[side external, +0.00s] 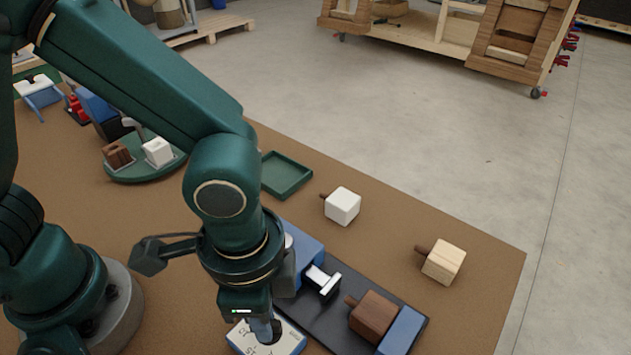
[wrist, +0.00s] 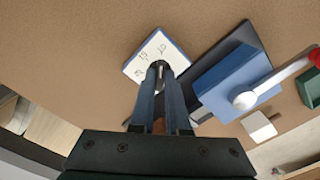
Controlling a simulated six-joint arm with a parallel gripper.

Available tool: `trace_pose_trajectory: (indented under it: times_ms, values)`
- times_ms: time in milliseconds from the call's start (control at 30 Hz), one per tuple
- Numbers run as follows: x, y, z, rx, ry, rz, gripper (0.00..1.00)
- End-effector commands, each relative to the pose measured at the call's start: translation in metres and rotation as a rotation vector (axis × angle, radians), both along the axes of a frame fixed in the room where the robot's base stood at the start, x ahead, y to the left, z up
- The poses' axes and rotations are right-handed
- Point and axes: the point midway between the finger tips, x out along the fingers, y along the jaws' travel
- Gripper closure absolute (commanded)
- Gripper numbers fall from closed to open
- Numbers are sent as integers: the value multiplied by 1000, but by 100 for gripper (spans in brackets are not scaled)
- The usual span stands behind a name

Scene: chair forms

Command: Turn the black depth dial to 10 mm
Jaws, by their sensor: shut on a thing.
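A white plate (side external: 290,341) with a blue edge and printed numbers lies flat at the bottom of the side view, partly under my gripper (side external: 268,334). The black dial (side external: 277,328) sits on this plate, mostly hidden by my fingers. In the wrist view the plate (wrist: 147,52) shows number marks around the dial (wrist: 160,66). My gripper (wrist: 160,72) points down and is shut on the dial. The numbers are too small to read surely, and I cannot tell which mark the dial points to.
Beside the plate is a dark board (side external: 322,322) with a blue fixture (side external: 305,257), a dark brown block (side external: 374,316) and a blue block (side external: 401,331). A white block (side external: 342,206), a pale wood block (side external: 443,262) and a green tray (side external: 286,174) stand beyond. The tabletop's right side is mostly clear.

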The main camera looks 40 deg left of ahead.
Motion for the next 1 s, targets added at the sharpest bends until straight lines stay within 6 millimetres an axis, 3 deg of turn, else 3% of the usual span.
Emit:
trace_pose_trajectory:
  times_ms: [300,333,400,767,1000]
  values:
    - [0,0,0,0,-1,-5,100]
    - [0,0,0,0,-1,-5,79]
    - [0,0,0,0,-1,-5,56]
    - [1,-1,4,-2,-3,-3,56]
    - [1,-1,34,-5,-5,-3,56]
